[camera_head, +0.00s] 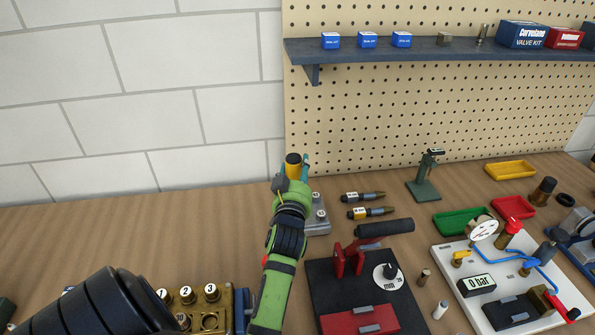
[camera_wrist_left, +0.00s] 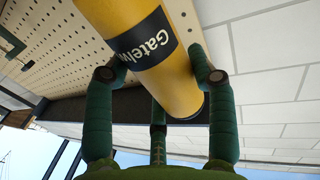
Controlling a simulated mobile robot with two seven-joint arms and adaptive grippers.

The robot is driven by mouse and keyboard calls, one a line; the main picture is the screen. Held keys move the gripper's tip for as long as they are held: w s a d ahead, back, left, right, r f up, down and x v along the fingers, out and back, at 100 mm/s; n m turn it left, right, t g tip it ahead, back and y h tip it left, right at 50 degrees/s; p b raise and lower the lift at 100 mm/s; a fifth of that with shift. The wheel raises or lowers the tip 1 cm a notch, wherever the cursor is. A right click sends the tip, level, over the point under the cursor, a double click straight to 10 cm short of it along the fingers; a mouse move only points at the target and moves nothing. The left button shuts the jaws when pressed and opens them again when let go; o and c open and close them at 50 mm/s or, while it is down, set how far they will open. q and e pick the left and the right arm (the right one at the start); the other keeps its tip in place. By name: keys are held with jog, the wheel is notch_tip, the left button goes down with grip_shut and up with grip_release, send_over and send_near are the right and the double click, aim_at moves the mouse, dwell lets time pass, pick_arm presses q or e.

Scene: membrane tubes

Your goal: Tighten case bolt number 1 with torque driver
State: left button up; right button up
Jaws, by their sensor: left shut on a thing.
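My left gripper (camera_head: 292,174) is shut on an upright yellow cylinder with a dark band, which looks like the torque driver (camera_head: 293,160). In the left wrist view, the fingers (camera_wrist_left: 160,85) surround the driver (camera_wrist_left: 180,82), whose black label reads "Gatelw…"; its tip is not shown. The gripper is near the back of the bench by a grey block (camera_head: 318,217). The brass case (camera_head: 239,300) is at the lower left, with numbered bolts. Case bolt number 1 (camera_head: 162,296) is left of bolts 2 (camera_head: 187,294) and 3 (camera_head: 212,292). My right gripper is not in view.
A large black ribbed shape hides the case's left side. Two small driver-like tools (camera_head: 362,196) (camera_head: 369,212) lie right of the gripper. A black board with a red clamp (camera_head: 350,258) and a white gauge board (camera_head: 475,265) occupy the right. The bench's back left is clear.

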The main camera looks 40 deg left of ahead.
aim_at(298, 160)
pick_arm(q)
jog(key=shift+f+b, duration=0.8)
jog(key=shift+f, duration=0.15)
dwell(1.0)
jog(key=shift+f, duration=0.25)
jog(key=shift+s+d+f, duration=0.1)
jog(key=shift+s+f, duration=0.05)
jog(key=shift+f, duration=0.1)
dwell(0.8)
notch_tip(298, 160, up, 2)
jog(key=shift+r+p, duration=0.15)
jog(key=shift+p, duration=0.85)
notch_tip(298, 160, up, 4)
jog(key=p, duration=0.4)
jog(key=shift+r, duration=0.2)
